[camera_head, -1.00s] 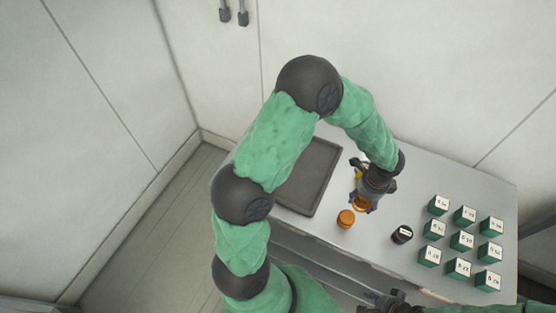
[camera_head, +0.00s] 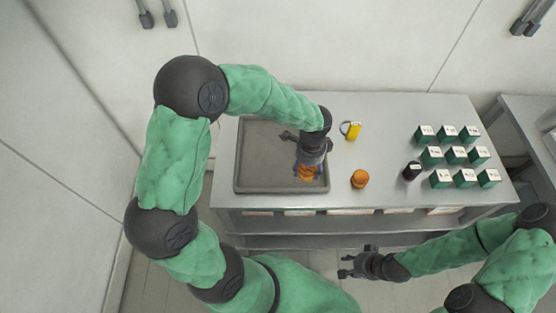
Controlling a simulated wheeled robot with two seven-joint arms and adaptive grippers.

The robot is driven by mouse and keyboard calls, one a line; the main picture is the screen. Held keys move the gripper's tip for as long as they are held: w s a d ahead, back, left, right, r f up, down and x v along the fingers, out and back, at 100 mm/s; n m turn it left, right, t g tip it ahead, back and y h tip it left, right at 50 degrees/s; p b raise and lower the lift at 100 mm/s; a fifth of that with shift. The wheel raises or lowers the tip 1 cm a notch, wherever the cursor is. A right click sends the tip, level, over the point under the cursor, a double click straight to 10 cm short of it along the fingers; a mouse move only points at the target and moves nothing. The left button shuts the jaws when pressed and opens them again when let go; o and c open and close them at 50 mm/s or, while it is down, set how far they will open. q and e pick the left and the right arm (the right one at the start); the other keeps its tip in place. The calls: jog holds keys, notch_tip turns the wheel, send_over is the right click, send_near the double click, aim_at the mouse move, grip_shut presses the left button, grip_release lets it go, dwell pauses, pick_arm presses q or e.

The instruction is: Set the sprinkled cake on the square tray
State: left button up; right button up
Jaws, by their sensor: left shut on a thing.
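My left gripper (camera_head: 308,166) is shut on a small orange-brown cake (camera_head: 307,174). It holds the cake over the right part of the dark grey square tray (camera_head: 258,178), near its front right corner. I cannot tell whether the cake touches the tray floor. Sprinkles are too small to make out, and the gripper hides the cake's top. A second orange-brown round cake (camera_head: 360,179) stands on the table right of the tray. My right gripper (camera_head: 347,266) is open and empty, in front of the table and below its edge.
A dark jar (camera_head: 412,171) with a pale label stands further right. Several green boxes with white labelled tops (camera_head: 457,155) stand in rows at the table's right. The tray's left part is bare.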

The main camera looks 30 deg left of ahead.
pick_arm(q)
jog(key=w+a+f, duration=0.2)
jog(key=a+f, duration=0.1)
jog(key=a, duration=0.3)
send_over(281, 170)
jog(key=f, duration=0.5)
jog(key=shift+d, duration=0.35)
jog(key=shift+a+f, duration=0.15)
jog(key=shift+f, duration=0.05)
jog(key=shift+w+a+f+b, duration=0.1)
jog(key=shift+f+b, duration=0.1)
jog(key=shift+f, duration=0.7)
jog(key=shift+w+a+f+b, duration=0.1)
jog(key=shift+f+b, duration=0.1)
jog(key=shift+f, duration=0.7)
jog(key=shift+s, duration=0.1)
jog(key=shift+f, duration=0.15)
jog(key=o, duration=0.8)
